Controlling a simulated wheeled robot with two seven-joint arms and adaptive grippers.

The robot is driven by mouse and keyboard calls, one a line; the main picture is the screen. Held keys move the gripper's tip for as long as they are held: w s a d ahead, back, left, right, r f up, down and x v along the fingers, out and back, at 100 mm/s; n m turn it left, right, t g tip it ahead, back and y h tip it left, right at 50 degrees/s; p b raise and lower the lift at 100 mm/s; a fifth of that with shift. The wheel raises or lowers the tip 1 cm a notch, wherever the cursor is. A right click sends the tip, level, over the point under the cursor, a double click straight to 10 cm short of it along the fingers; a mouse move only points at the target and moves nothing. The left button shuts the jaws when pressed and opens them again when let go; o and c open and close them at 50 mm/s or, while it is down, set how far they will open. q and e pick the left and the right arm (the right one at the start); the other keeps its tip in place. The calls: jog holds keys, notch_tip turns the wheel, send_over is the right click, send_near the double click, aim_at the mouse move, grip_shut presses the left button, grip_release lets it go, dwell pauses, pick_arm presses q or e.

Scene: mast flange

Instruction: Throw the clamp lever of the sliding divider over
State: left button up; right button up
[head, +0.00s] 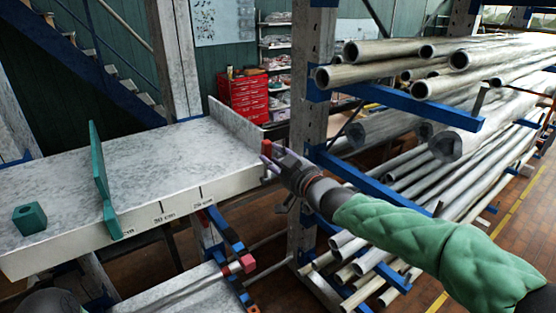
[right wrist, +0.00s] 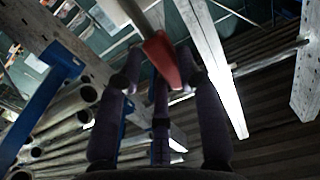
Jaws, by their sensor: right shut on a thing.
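A red-tipped lever (head: 266,148) shows at the right end of the grey bench, beside the upright end plate (head: 238,128). My right gripper (head: 270,161) is at this lever, with its fingers pointing left. In the right wrist view the red grip (right wrist: 162,62) on its pale stem lies between the dark fingers, and the gripper is shut on it. A thin green divider (head: 103,185) stands upright across the bench, well to the left of the gripper. What the lever is fixed to is hard to make out. My left gripper is not in view.
The grey bench (head: 60,170) has centimetre marks along its front edge and a green block (head: 30,218) at its left. A post (head: 312,70) and a rack of metal pipes (head: 400,75) stand close right of my gripper. Red drawers (head: 246,95) are behind.

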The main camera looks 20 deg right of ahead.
jog(key=shift+w+a+r, duration=0.4)
jog(key=shift+w+r, duration=0.1)
dwell(0.3)
jog(key=o, duration=0.6)
jog(key=shift+c, duration=0.2)
jog(key=shift+a+f, duration=0.15)
jog(key=shift+a, duration=0.05)
jog(key=shift+f, duration=0.25)
jog(key=shift+d, duration=0.1)
